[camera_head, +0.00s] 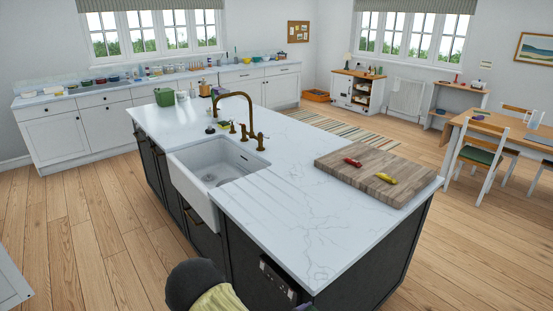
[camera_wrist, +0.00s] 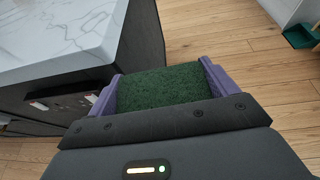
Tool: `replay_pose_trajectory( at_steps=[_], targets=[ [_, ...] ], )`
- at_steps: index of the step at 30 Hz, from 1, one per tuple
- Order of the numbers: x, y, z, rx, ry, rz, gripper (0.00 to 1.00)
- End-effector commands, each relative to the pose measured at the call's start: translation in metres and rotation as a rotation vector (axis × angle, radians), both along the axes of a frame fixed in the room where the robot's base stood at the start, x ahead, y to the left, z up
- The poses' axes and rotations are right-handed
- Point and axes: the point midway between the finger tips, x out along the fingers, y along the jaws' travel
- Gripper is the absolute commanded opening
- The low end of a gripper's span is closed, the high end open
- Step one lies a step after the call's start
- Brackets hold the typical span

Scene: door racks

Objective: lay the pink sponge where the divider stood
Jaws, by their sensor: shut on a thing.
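My gripper (camera_wrist: 160,73) has purple fingers and is shut on a sponge-like block (camera_wrist: 158,90). Its visible face is dark green and rough, like a scouring pad. No pink shows on it from here, so I take it for the sponge only by its shape and texture. It is held out beside the dark side of the kitchen island, over the wooden floor. In the head view only a sliver of purple shows at the bottom edge, and the block is hidden. I cannot make out a divider, a rack or the spot where one stood.
The island's white marble top (camera_head: 290,215) is mostly clear. It carries a wooden board (camera_head: 345,180) with a red item (camera_head: 352,162) and a yellow item (camera_head: 386,178). A white sink (camera_head: 215,165) with a brass tap is set in it. A green tray (camera_wrist: 299,37) lies on the floor.

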Motion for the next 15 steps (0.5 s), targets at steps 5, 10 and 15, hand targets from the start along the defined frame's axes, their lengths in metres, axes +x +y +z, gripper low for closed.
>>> replay_pose_trajectory(
  at_steps=[5, 10, 15],
  targets=[
    [0.001, -0.0072, 0.0037, -0.001, 0.004, 0.091, 0.65],
    [0.0016, -0.006, 0.0032, -0.001, 0.006, 0.246, 0.65],
    [-0.0007, 0.0015, -0.0011, 0.0, 0.003, 0.367, 0.65]
  ],
)
